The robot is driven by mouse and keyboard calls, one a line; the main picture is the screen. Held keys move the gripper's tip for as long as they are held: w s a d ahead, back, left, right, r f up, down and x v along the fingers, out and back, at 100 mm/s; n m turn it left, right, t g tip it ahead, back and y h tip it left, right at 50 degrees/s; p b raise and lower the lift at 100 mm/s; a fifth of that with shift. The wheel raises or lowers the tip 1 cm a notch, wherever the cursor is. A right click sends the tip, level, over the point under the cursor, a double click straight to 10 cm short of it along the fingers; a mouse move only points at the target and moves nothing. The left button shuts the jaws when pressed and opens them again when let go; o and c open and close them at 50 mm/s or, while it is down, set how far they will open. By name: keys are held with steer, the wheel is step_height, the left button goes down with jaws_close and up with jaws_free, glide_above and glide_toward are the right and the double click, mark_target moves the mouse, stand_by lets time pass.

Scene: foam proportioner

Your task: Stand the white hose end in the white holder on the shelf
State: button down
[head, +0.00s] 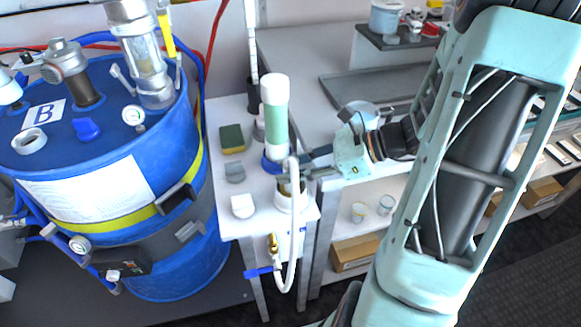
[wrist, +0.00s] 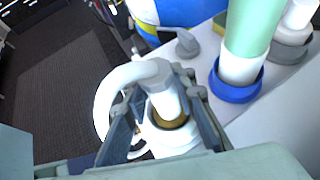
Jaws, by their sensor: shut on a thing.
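The white hose end (wrist: 163,92) is held between the two fingers of my gripper (wrist: 158,88) in the wrist view, roughly upright. Its hose arcs over the top and hangs down the left side. The white holder (wrist: 172,143) is right below, with a brownish inside. The lower tip of the hose end overlaps the holder's mouth; I cannot tell how deep it sits. In the head view my gripper (head: 296,174) is at the shelf's (head: 244,222) front right, above the holder (head: 287,203), and the white hose (head: 291,262) loops down in front.
A green and white cylinder (head: 275,122) in a blue ring stands just behind the holder. A sponge (head: 232,138) and small grey and white blocks lie to the left on the shelf. A large blue drum (head: 110,165) stands further left.

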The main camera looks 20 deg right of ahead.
steer(key=shift+f+b, duration=0.35)
steer(key=shift+f, duration=0.4)
steer(key=shift+f, duration=0.6)
stand_by(1.2)
steer(key=c, duration=1.9)
jaws_free()
steer(key=shift+p+v, duration=0.85)
steer(key=shift+v, duration=0.75)
steer(key=shift+p+v, duration=2)
steer(key=shift+v, duration=1.9)
steer(key=shift+w, duration=0.15)
